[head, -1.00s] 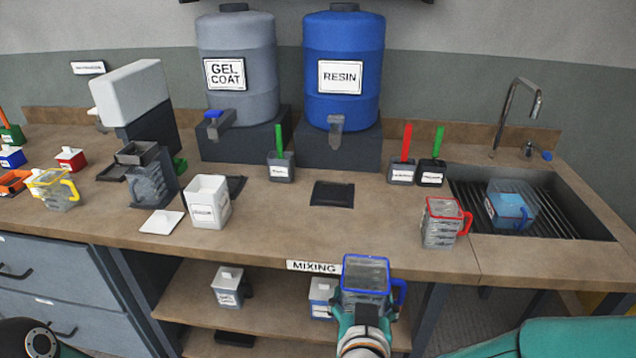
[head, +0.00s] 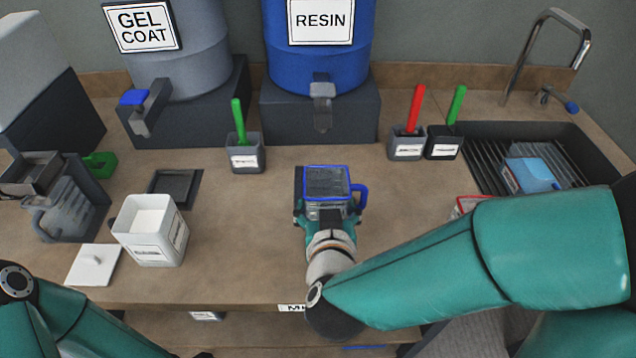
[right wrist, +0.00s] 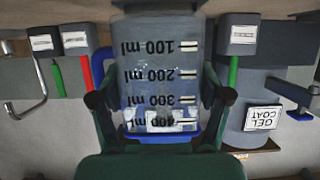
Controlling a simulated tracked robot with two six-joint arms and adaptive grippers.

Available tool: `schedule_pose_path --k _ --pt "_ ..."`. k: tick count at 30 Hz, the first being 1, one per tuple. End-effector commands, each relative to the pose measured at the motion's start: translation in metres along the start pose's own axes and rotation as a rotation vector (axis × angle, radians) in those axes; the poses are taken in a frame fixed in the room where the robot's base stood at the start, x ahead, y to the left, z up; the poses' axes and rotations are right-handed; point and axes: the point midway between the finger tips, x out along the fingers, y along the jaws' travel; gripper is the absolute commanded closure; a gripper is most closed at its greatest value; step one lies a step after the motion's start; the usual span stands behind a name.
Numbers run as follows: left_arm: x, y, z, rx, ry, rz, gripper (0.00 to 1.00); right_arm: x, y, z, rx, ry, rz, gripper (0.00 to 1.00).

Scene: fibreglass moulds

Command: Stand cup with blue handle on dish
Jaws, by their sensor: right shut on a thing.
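The clear measuring cup with a blue rim and blue handle (head: 327,182) is upright in my right gripper (head: 328,214), its handle pointing right. In the right wrist view, upside down, the cup (right wrist: 158,75) shows its ml marks between the two fingers of the gripper (right wrist: 160,100). The dark dish (head: 298,183) lies on the counter below the resin tap, mostly hidden by the cup. The cup is over or on it; I cannot tell if they touch. My left arm shows at the lower left, its gripper out of view.
The resin drum (head: 318,50) with its tap (head: 322,105) stands behind the cup. A grey pot with a green stick (head: 246,158) is behind left; a white container (head: 150,230) and another dark dish (head: 175,187) are left. A red-rimmed cup (head: 468,205) is mostly hidden by my right arm.

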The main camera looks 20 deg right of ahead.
Motion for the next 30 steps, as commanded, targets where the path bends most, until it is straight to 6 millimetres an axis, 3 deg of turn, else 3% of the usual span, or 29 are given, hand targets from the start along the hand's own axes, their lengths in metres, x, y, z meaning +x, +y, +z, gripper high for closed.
schedule_pose_path --k 19,30 --pt "0.005 -0.002 0.000 0.000 -0.001 0.000 0.60 -0.001 0.003 0.001 0.004 0.000 0.008 0.59" --pt "0.004 -0.001 0.000 0.000 -0.001 0.000 0.60 0.021 0.004 -0.008 0.005 0.000 0.009 0.59"
